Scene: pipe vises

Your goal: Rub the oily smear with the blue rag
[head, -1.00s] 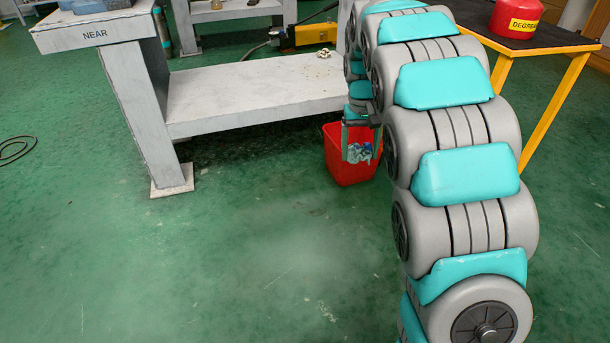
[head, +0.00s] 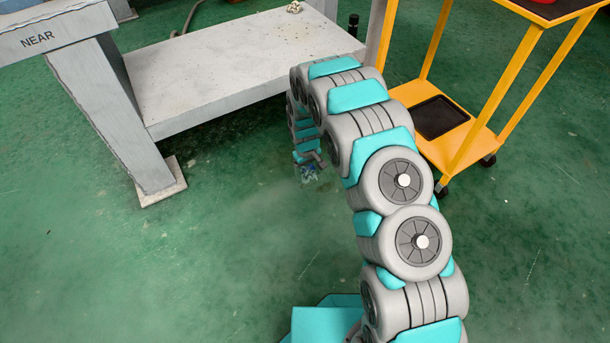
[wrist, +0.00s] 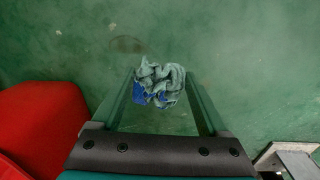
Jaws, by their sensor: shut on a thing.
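The crumpled rag (wrist: 160,84), grey-green with bright blue patches, is held between the two fingers of my gripper (wrist: 158,80) in the wrist view. In the head view the rag (head: 308,174) shows small and partly hidden at the end of my arm, low over the green floor. My gripper (head: 307,158) is mostly hidden there by the arm links. A faint brownish oval smear (wrist: 127,44) marks the floor ahead and slightly left of the rag in the wrist view. I cannot make it out clearly in the head view.
A red bucket (wrist: 40,125) stands close on the left in the wrist view. A grey bench (head: 240,62) with a low shelf stands behind. A yellow trolley (head: 445,145) stands on the right. The floor in front is open.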

